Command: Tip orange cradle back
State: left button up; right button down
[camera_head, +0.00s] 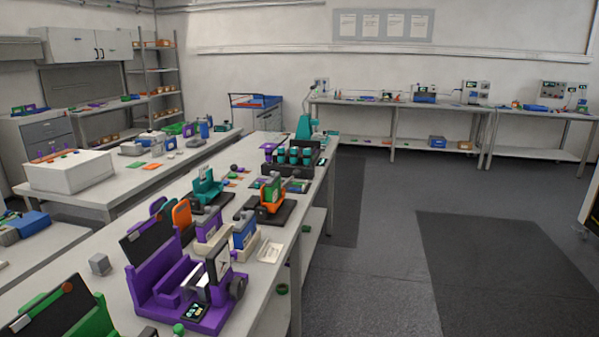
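The orange cradle (268,208) sits on a dark base on the long workbench near the middle of the picture. A green block stands in or against it, and I cannot tell exactly how it is seated. The cradle looks upright, though it is small here and its tilt is hard to judge. Neither of my grippers is in view.
A teal cradle (207,187) on a dark base stands left of the orange one. A large purple fixture (150,277) and a green one (88,322) are nearer. A dark rack (300,168) is behind. The floor on the right (385,240) is clear.

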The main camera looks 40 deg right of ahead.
aim_at(271, 208)
jog(key=i+l, duration=0.2)
jog(key=l, duration=0.15)
jog(key=i+l, duration=0.45)
jog(key=l, duration=0.3)
